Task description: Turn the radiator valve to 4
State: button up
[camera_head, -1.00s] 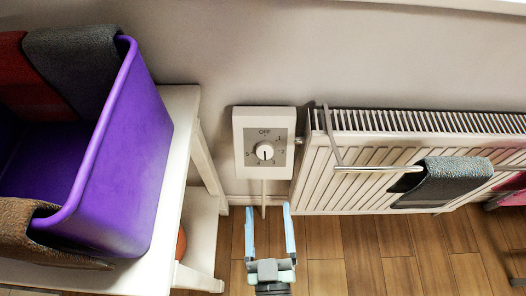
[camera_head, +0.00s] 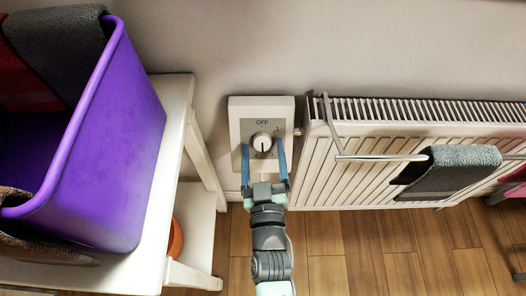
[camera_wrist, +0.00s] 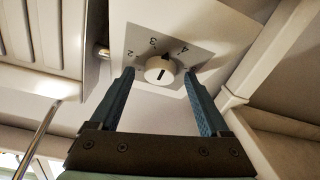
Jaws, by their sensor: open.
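The radiator valve is a white box with a grey dial plate (camera_head: 243,127) and a round white knob (camera_head: 262,143), on the wall left of the radiator. OFF and 1 show on the plate in the head view; 2, 3 and 4 show in the wrist view. The knob also shows in the wrist view (camera_wrist: 159,71), its dark mark facing between 3 and 4. My gripper (camera_head: 263,148) is open and empty, its blue fingers on either side of the knob with gaps. I cannot tell whether the tips reach the knob's depth.
The radiator (camera_head: 340,165) stands close on the right, with a rail (camera_head: 375,158) carrying a grey cloth (camera_head: 455,168). A white shelf unit (camera_head: 176,110) with a purple bin (camera_head: 125,150) stands on the left. Wood floor (camera_head: 340,250) is clear below.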

grip_shut()
jog(key=shift+r+m+h+p, duration=0.25)
jog(key=shift+m+h+p, duration=0.25)
jog(key=shift+m+p, duration=0.55)
jog(key=m+h+p, duration=0.1)
jog(key=m+p, duration=0.1)
jog(key=p, duration=0.1)
jog(key=shift+a+m+h+p, duration=0.15)
jog(key=shift+m+h+p, duration=0.5)
jog(key=shift+p, duration=0.35)
jog(key=shift+f+m, duration=0.2)
jog(key=shift+m, duration=0.2)
grip_release()
jog(key=shift+a, duration=0.1)
